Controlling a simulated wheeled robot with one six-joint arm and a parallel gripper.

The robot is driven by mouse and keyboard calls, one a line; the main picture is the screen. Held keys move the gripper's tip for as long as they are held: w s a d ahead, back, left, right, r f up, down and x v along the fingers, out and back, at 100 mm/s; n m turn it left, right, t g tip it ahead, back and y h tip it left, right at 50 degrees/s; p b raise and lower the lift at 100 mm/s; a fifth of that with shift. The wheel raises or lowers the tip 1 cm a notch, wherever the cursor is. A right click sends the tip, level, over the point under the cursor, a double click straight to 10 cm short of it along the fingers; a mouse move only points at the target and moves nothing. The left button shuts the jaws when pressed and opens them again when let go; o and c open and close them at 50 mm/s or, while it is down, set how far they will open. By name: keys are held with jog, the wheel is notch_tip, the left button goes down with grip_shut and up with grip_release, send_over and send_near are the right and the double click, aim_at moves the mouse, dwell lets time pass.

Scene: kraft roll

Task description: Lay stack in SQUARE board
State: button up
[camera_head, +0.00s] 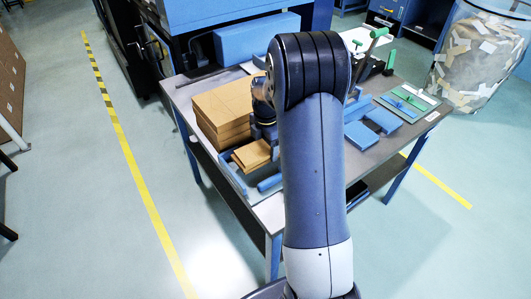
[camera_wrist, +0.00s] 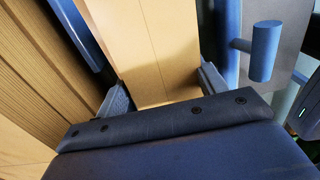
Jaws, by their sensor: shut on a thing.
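A small stack of brown kraft sheets (camera_wrist: 150,50) lies between the two grey fingers of my gripper (camera_wrist: 163,88) in the wrist view, and the gripper is shut on it. In the head view the small stack (camera_head: 252,155) is at the front left of the table, beside a taller kraft stack (camera_head: 222,108). My arm hides most of the gripper there. I cannot make out any board marked SQUARE. A green board (camera_head: 408,106) with small fittings lies at the table's right.
The grey table (camera_head: 265,213) has a blue rail (camera_head: 232,178) near its front left edge. Blue blocks (camera_head: 361,135) lie right of my arm, and a long blue box (camera_head: 255,38) stands behind. A clear bin of scraps (camera_head: 480,58) stands at the far right.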

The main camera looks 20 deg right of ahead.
aim_at(266, 153)
jog(key=shift+f, duration=1.65)
jog(key=shift+f, duration=0.2)
jog(key=o, duration=1.3)
jog(key=shift+c, duration=0.2)
notch_tip(266, 153, up, 12)
jog(key=shift+r, duration=0.2)
